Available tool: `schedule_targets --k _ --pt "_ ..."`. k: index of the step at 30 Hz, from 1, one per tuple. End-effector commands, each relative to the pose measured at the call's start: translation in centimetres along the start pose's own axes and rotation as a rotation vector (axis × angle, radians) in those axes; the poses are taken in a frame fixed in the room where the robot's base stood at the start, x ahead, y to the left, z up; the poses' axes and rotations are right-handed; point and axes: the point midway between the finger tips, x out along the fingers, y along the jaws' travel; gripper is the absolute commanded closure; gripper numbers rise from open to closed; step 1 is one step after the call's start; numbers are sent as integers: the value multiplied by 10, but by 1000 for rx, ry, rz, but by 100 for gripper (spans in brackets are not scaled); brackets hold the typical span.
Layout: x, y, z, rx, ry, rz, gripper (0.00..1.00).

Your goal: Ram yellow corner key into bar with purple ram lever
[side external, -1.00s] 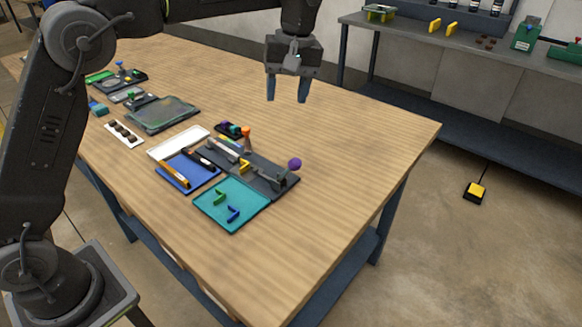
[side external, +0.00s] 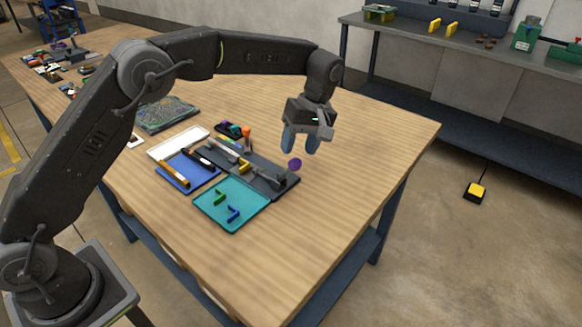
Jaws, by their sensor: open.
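The dark fixture base (side external: 262,178) sits on the wooden table with a grey bar (side external: 223,147) lying along its far left part. The yellow corner key (side external: 244,166) is on the fixture near the bar's near end; I cannot tell whether it touches the bar. The purple ball knob (side external: 295,164) of the ram lever stands at the fixture's right end. My gripper (side external: 300,148) is open and empty, pointing down, and appears just above and behind the purple knob. The gap between fingers and knob is hard to judge.
A teal tray (side external: 250,212) with a green and a blue corner key lies in front. A blue tray (side external: 180,180) with bars and a white tray (side external: 180,142) lie left. An orange-topped piece (side external: 247,133) stands behind the fixture. The table's right side is clear.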

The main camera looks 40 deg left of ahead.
Motion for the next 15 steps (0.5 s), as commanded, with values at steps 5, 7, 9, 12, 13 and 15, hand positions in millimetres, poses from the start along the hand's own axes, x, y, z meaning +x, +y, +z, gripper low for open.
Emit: schedule_targets --k 5,7,9,12,13,15 --pt "35 -1 0 -1 -1 -3 48" --pt "45 -1 0 0 -1 -2 48" --pt "53 0 0 0 -1 -2 48" --pt "62 0 0 0 0 -1 48" --pt "63 0 0 0 0 -1 48" --pt "65 0 0 0 0 1 48"
